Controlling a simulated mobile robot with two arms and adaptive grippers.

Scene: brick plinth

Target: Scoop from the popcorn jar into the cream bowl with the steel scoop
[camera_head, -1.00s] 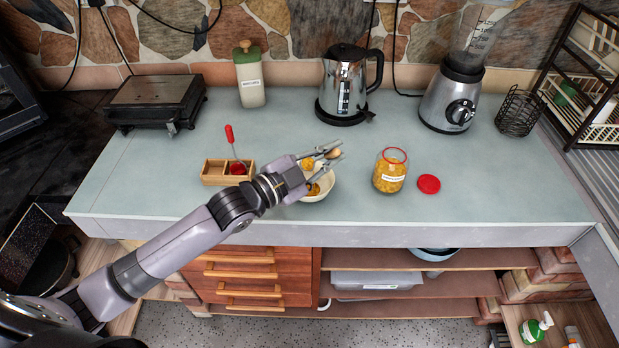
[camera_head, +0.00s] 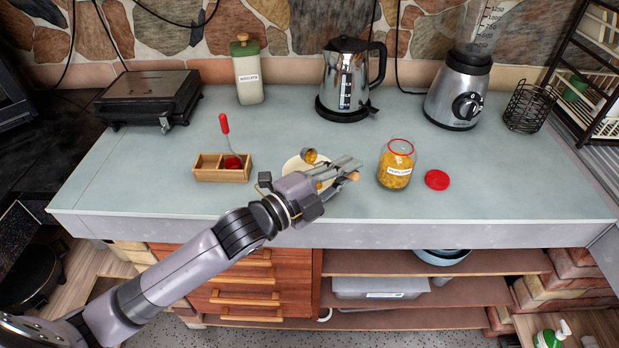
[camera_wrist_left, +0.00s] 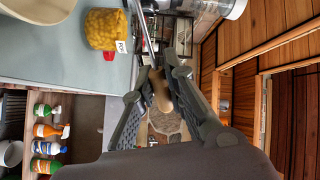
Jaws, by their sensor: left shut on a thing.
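My left gripper (camera_head: 343,170) is shut on the wooden handle of the steel scoop, which shows between the fingers in the left wrist view (camera_wrist_left: 161,94). The scoop's head (camera_head: 309,155) is at the far side of the cream bowl (camera_head: 290,166), with yellow-brown colour in it; I cannot tell whether that is popcorn. The gripper hides much of the bowl and its contents; the bowl's edge also shows in the wrist view (camera_wrist_left: 40,10). The glass popcorn jar (camera_head: 395,170), open and holding yellow kernels, stands right of the gripper. My right gripper is out of view.
A red lid (camera_head: 437,180) lies right of the jar. A wooden box (camera_head: 222,175) with a red-handled tool stands left. A kettle (camera_head: 345,80), green-lidded canister (camera_head: 247,75), grill (camera_head: 150,98) and blender (camera_head: 457,95) line the back. The counter's right front is clear.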

